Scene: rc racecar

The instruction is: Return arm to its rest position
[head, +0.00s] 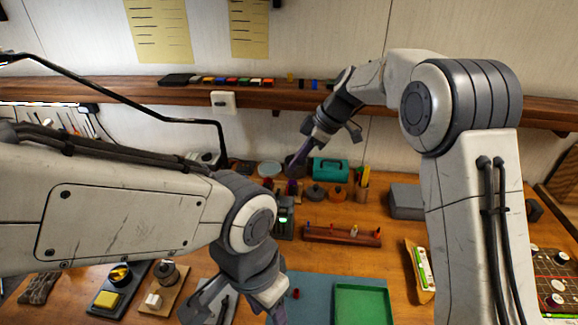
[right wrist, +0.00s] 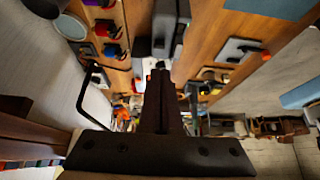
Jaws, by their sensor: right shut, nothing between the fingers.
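My right arm comes in from the right of the head view and bends down towards the back of the workbench. Its gripper (head: 296,164) is above the back of the bench, left of a teal box (head: 331,167). In the right wrist view the dark fingers (right wrist: 160,72) are together with nothing between them. My left arm reaches in from the left, and its gripper (head: 240,312) hangs low over the front of the bench. The left fingertips are cut off by the lower edge, so their opening is unclear.
The wooden workbench (head: 400,217) holds a green tray (head: 361,304), a wooden rack (head: 342,236) and a grey box (head: 406,201). A wall shelf (head: 130,93) runs behind my right arm. A black lamp arm (head: 130,102) crosses the upper left. Bare wood lies right of the rack.

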